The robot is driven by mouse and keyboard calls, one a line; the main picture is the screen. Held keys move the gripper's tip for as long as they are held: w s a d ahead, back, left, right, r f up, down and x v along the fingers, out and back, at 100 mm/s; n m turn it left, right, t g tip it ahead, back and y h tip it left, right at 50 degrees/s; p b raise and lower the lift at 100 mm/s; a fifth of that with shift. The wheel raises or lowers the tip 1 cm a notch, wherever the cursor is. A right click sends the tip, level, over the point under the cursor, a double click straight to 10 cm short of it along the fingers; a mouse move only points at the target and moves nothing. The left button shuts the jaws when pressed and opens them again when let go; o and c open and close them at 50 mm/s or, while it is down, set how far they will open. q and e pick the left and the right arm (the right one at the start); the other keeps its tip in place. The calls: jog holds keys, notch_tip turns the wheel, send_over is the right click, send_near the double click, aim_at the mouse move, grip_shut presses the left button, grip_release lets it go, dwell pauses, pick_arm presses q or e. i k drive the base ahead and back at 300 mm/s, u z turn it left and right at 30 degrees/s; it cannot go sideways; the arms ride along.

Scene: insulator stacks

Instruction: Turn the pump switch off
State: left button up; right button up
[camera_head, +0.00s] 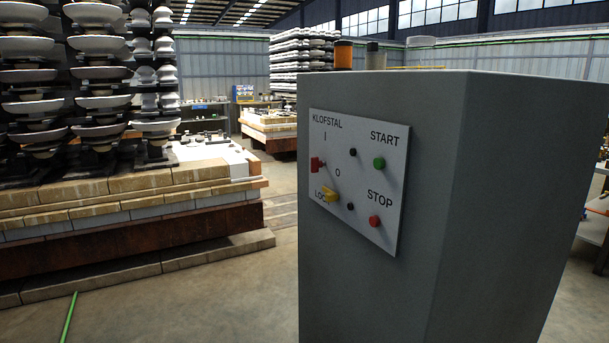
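A white control panel (350,222) is fixed to the face of a grey cabinet (385,300) right of the middle. At its left is a red switch handle (316,164), beside the marks "I" and "O"; I cannot tell its exact setting. Below it is a yellow piece (329,194) that partly covers the word "LOCK". A green button (379,163) sits under "START" and a red button (374,221) under "STOP". No label on the panel reads "pump". Neither of my grippers is in view.
Insulator stacks (98,75) rest on a brick-topped platform (110,205) at left. A green line (69,318) lies on the floor, which is open between platform and cabinet.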

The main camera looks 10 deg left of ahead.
aim_at(315, 162)
jog(key=u, duration=0.65)
jog(key=i, duration=0.6)
jog(key=u, duration=0.05)
